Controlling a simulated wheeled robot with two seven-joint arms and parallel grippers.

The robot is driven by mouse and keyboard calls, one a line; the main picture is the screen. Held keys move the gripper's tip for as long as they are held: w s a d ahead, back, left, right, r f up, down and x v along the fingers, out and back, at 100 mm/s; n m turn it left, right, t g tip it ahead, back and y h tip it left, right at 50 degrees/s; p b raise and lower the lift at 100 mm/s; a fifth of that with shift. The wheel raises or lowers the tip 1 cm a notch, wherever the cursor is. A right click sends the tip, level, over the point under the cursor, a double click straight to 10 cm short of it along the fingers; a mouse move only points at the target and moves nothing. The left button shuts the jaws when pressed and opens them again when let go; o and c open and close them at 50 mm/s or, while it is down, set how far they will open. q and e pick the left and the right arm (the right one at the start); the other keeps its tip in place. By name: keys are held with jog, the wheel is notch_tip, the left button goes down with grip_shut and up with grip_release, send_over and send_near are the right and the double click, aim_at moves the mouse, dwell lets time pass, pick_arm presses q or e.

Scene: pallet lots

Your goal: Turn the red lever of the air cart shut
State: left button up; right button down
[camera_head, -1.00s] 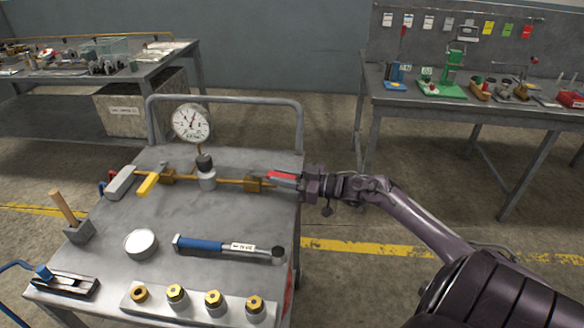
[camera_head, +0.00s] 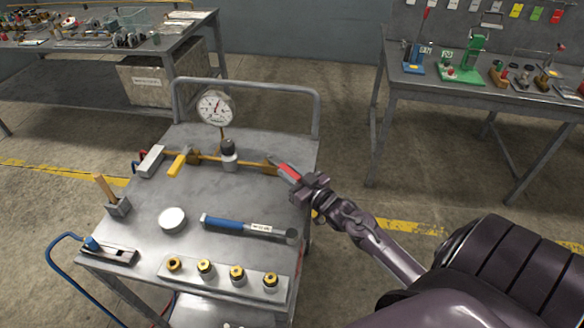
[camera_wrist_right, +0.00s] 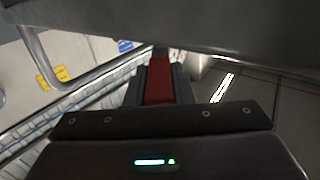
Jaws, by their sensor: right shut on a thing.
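The air cart (camera_head: 180,215) is a grey metal cart with a brass pipe line across its back half. The red lever (camera_head: 288,172) is at the right end of that line, by the brass valve body (camera_head: 272,165), and points toward the front right at a slant. My right gripper (camera_head: 302,183) is shut on the red lever from the right side of the cart. In the right wrist view the red lever (camera_wrist_right: 158,82) lies between the two dark fingers. The lever's outer end is hidden by the gripper. My left gripper is not in view.
A yellow lever (camera_head: 178,163) and a pressure gauge (camera_head: 215,107) are on the same pipe line. A blue-handled torque tool (camera_head: 235,224), a white round tin (camera_head: 172,220) and a row of brass fittings (camera_head: 205,268) lie nearer. The cart's rail (camera_head: 250,84) rises behind.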

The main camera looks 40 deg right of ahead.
dwell(0.4)
jog(key=c, duration=1.2)
grip_release()
jog(key=shift+c, duration=0.2)
jog(key=shift+s+d+b, duration=0.15)
jog(key=shift+s+b, duration=0.1)
jog(key=shift+s, duration=1.75)
jog(key=shift+s+d+b, duration=0.15)
jog(key=shift+s+b, duration=0.05)
jog(key=shift+s, duration=1.75)
